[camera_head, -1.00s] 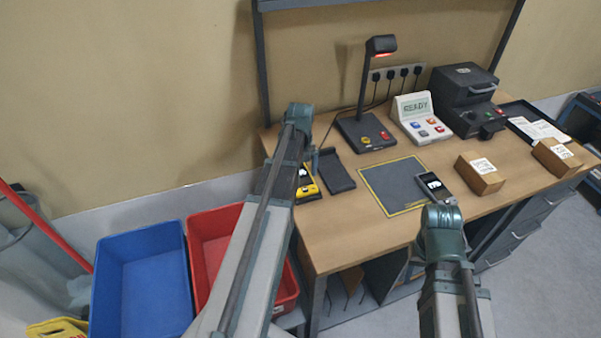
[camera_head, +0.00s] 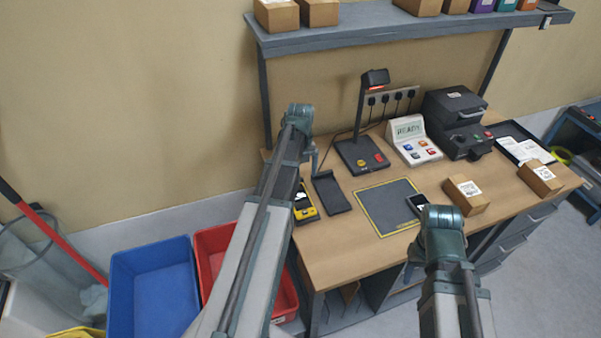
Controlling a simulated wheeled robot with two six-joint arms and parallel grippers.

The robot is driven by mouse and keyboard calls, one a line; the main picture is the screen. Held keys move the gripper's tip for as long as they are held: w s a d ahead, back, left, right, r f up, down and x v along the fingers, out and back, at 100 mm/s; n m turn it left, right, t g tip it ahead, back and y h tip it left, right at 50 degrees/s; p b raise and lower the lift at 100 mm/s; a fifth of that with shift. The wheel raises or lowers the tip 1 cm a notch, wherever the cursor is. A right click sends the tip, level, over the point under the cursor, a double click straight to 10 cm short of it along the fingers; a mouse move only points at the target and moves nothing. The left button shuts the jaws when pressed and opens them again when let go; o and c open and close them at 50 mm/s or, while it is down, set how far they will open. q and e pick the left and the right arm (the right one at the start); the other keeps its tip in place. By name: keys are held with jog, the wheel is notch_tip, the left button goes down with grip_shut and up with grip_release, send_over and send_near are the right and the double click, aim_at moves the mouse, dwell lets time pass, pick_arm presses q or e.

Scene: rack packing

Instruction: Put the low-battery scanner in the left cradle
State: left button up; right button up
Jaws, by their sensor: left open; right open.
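A yellow-edged handheld scanner (camera_head: 305,211) lies at the left end of the workbench, partly hidden by my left arm. Beside it on the right is an empty dark cradle (camera_head: 331,193); whether the yellow-edged scanner sits in a cradle of its own I cannot tell. A second, dark scanner (camera_head: 415,201) with a pale screen lies at the right edge of the grey mat, partly hidden by my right arm. Battery levels are too small to read. My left gripper (camera_head: 312,160) is above the bench's left end, mostly hidden behind its arm. My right gripper (camera_head: 411,273) is by the front edge. Both are empty.
The yellow-bordered mat (camera_head: 385,205) is otherwise clear. Behind it stand a lamp-like stand (camera_head: 360,150), a READY display (camera_head: 410,140) and a dark machine (camera_head: 455,120). Cartons (camera_head: 466,195) sit at the right. Blue (camera_head: 150,285) and red (camera_head: 212,250) bins stand left. A shelf (camera_head: 400,30) hangs above.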

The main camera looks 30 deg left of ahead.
pick_arm(q)
jog(key=shift+d, duration=0.1)
jog(key=s+d+n, duration=0.5)
jog(key=d+n, duration=0.2)
jog(key=d, duration=0.3)
jog(key=s+d+n, duration=0.6)
jog(key=d+n, duration=0.1)
jog(key=d, duration=0.3)
jog(key=s+d+n+y, duration=0.1)
jog(key=s+d+n, duration=0.4)
jog(key=d+n, duration=0.3)
jog(key=shift+s+d, duration=0.25)
jog(key=shift+d, duration=0.9)
jog(key=shift+s, duration=0.1)
pick_arm(e)
jog(key=shift+s, duration=0.1)
